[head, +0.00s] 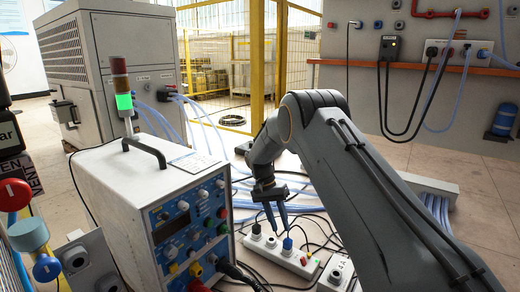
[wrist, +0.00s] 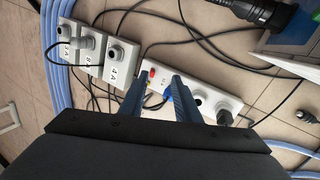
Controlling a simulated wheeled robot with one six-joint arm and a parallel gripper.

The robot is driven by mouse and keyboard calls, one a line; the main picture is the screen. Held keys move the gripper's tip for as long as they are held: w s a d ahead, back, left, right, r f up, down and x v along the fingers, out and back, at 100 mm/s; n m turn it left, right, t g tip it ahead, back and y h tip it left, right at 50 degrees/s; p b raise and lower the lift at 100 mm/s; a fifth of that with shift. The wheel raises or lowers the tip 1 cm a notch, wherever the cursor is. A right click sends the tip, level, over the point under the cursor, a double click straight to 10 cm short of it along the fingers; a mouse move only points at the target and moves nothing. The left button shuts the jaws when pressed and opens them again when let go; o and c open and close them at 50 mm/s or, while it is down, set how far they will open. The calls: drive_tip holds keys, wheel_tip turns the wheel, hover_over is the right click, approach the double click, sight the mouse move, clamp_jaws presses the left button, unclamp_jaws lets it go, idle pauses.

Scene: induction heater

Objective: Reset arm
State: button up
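My gripper (head: 281,229) hangs at the end of my bent arm, fingers pointing down, above a white power strip (head: 303,268) on the floor. Its two blue fingers stand apart with nothing held between them. In the wrist view my gripper (wrist: 158,82) also shows spread fingers. A blue plug (head: 287,244) sits in the strip just below the fingertips; in the wrist view its blue part (wrist: 168,93) shows between the fingers, partly hidden. Whether a finger touches it I cannot tell.
The induction heater box (head: 150,205) with a lit green lamp (head: 124,101) stands left of my gripper. Labelled sockets (wrist: 124,55) and loose black cables lie around the strip. Blue hoses (head: 205,140) run behind.

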drive_tip(key=s+a+r+n+t+y+p, duration=0.1)
drive_tip(key=s+a+r+n+p, duration=0.1)
drive_tip(key=s+a+r, duration=0.4)
drive_tip(key=s+a+r+n+y+p, duration=0.1)
drive_tip(key=s+a+r+n, duration=0.1)
drive_tip(key=s+r, duration=0.75)
drive_tip(key=s+a+r+n+t+y+p, duration=0.1)
drive_tip(key=s+a+r+n+p, duration=0.1)
drive_tip(key=s+a+r, duration=0.5)
drive_tip(key=s+d+r+n+y+p, duration=0.15)
drive_tip(key=s+r, duration=0.25)
drive_tip(key=s, duration=0.5)
drive_tip(key=s+d+r+n+p, duration=0.2)
drive_tip(key=s+r, duration=0.1)
drive_tip(key=s, duration=0.6)
drive_tip(key=s+d+r+n+y+p, duration=0.15)
drive_tip(key=s+r, duration=0.25)
drive_tip(key=s, duration=0.6)
drive_tip(key=d+r+m+h+p, duration=0.1)
drive_tip(key=d+r+m+p, duration=0.2)
drive_tip(key=d+r+p, duration=0.7)
drive_tip(key=d+r+m+h+p, duration=0.1)
drive_tip(key=d+r+m+p, duration=0.1)
drive_tip(key=d+r+p, duration=0.9)
wheel_tip(320, 180, up, 8)
drive_tip(key=p, duration=1.7)
drive_tip(key=shift+w+d+m+h, duration=0.15)
drive_tip(key=shift+d+m+h, duration=0.15)
drive_tip(key=shift+m, duration=0.1)
